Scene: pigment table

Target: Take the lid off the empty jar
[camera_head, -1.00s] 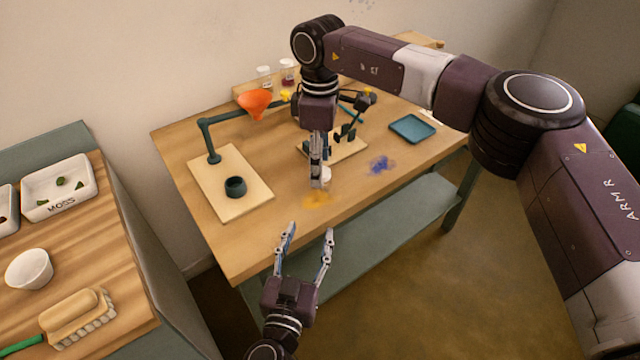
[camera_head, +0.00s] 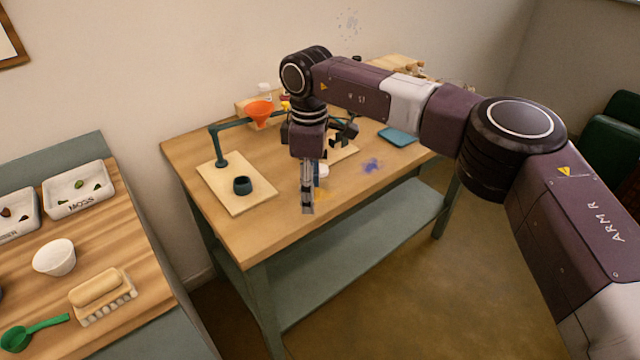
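My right gripper (camera_head: 307,206) points down over the front part of the wooden table (camera_head: 240,228). Its fingers are seen nearly edge-on, so I cannot tell whether they are open or shut. A small white round thing (camera_head: 323,170) shows just behind and to the right of the fingers, partly hidden; I cannot tell whether it is a lid. A small clear jar with a pale top (camera_head: 264,90) stands at the back of the table, partly hidden by the orange funnel. I cannot tell what is in it. My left gripper is out of view.
A blue tray (camera_head: 397,137) and blue powder (camera_head: 371,166) lie to the right. A side counter (camera_head: 130,239) stands at left.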

